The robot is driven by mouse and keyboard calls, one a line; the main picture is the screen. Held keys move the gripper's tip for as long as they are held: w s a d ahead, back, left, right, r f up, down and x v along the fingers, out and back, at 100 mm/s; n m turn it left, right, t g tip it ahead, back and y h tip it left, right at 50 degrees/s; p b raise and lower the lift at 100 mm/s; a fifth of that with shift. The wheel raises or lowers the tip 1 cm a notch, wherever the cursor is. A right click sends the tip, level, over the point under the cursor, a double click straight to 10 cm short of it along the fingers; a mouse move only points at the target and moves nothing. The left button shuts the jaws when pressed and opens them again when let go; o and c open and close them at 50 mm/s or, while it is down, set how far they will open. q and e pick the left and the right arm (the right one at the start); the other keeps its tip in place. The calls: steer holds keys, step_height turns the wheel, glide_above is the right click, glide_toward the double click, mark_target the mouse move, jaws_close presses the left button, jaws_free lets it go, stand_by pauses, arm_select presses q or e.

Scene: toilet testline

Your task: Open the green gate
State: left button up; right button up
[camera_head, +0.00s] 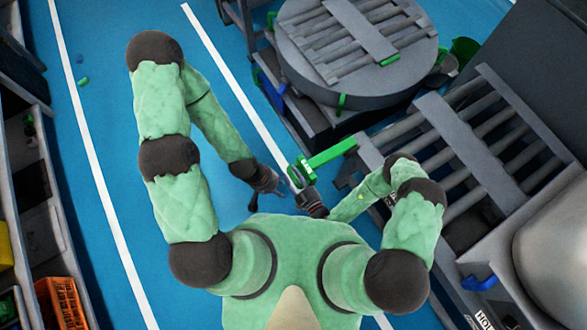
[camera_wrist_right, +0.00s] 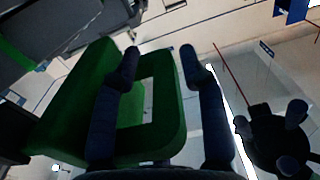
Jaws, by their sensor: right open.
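The green gate (camera_head: 330,155) is a bar reaching left from the roller conveyor, with a handle loop (camera_head: 297,174) at its free end. In the right wrist view, the gate's green loop (camera_wrist_right: 170,115) lies between the spread fingers of my right gripper (camera_wrist_right: 160,58). The left finger overlaps the green part in the picture; I cannot tell whether either finger touches it. In the head view, my right gripper (camera_head: 303,188) is at the handle end. My left gripper (camera_head: 266,202) is apart from the gate, to its left; its fingers look spread and empty in the wrist view (camera_wrist_right: 270,115).
A round roller turntable (camera_head: 355,45) stands behind the gate. A roller conveyor (camera_head: 470,150) lies to the right. Shelving with an orange crate (camera_head: 60,300) is at far left.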

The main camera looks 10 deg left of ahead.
steer(key=v, duration=1.2)
stand_by(0.6)
steer(key=shift+a, duration=0.1)
stand_by(0.4)
